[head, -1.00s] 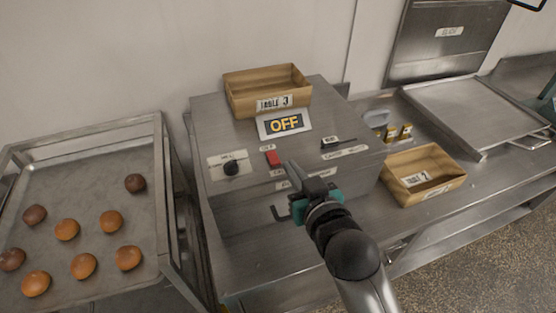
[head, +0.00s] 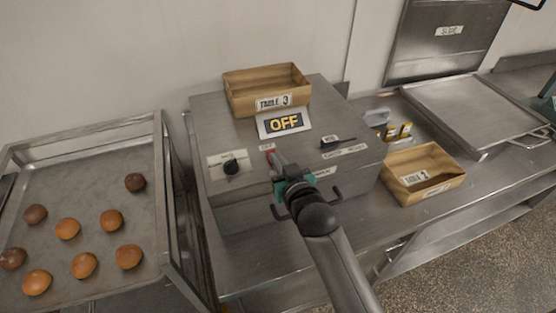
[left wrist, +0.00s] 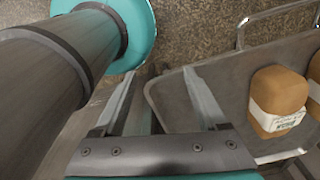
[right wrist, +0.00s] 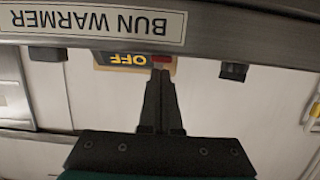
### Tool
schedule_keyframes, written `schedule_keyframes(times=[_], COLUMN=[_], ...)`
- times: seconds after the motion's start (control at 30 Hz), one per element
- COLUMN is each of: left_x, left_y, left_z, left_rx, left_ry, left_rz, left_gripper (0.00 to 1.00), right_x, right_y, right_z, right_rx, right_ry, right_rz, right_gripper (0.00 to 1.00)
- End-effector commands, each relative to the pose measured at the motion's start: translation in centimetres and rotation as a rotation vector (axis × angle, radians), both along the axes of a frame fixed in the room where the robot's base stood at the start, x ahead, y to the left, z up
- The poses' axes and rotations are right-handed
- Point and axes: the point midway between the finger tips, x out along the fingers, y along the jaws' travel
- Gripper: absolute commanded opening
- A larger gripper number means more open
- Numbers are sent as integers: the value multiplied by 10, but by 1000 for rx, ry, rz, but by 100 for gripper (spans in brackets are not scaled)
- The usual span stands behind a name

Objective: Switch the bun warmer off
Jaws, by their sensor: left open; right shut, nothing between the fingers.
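The bun warmer (head: 235,190) is a steel box on the counter, with a display sign (head: 284,123) on top that reads OFF. A small red switch (head: 270,150) sits on its top near the front, between a black knob (head: 231,167) and a black slider (head: 338,142). My right gripper (head: 274,157) is shut and empty, its tips at the red switch and partly covering it. In the right wrist view the shut fingers (right wrist: 160,75) point at the red switch (right wrist: 161,60); I cannot tell whether they touch. My left gripper (left wrist: 165,80) is open and empty.
A wooden Table 3 box (head: 245,107) stands on the warmer. A Table 2 box (head: 400,195) stands on the counter to the right, near a flat steel tray (head: 470,105). A rack tray (head: 90,190) with several buns stands at left.

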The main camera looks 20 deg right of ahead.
Motion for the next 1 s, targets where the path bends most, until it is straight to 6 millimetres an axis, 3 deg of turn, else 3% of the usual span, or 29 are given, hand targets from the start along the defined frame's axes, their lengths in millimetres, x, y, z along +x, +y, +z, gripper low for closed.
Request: schedule_keyframes(times=[0.37,0.63,1.0], left_x=[-1,-2,-2], left_y=[0,0,0], left_z=[-1,-23,-13], left_rx=[1,0,1], left_ry=[3,3,5], left_rz=[1,2,2], left_gripper=[75,75,75], right_x=[0,-2,0], right_y=[0,0,-1], right_z=[-2,-17,-6], right_rx=[0,2,3], right_ry=[-1,-75,-74], right_rz=[0,-1,0], right_gripper=[0,0,0])
